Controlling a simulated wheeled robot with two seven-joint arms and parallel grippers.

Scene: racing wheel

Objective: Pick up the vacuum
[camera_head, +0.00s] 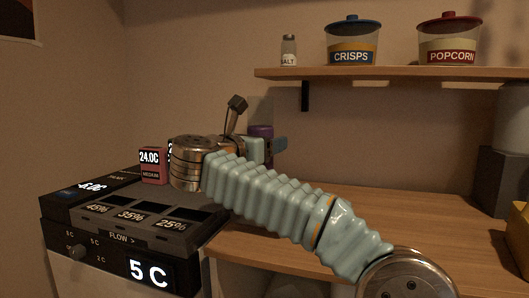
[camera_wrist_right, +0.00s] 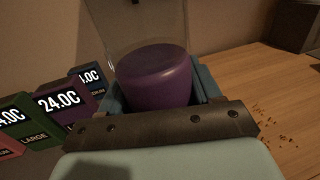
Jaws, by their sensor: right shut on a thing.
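A purple round body with a clear part above it, which seems to be the vacuum (camera_wrist_right: 158,80), stands between the fingers of my right gripper in the right wrist view. My right gripper (camera_head: 270,144) is shut on it, with a blue-grey finger on each side. My left gripper is not in view.
Boxes with lit labels such as 24.0C (camera_head: 151,165) stand left of the gripper. A black dispenser unit (camera_head: 120,232) fills the left front. Crumbs (camera_wrist_right: 265,122) lie on the wooden counter (camera_head: 440,240). Above, a shelf (camera_head: 390,73) holds salt, crisps and popcorn jars.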

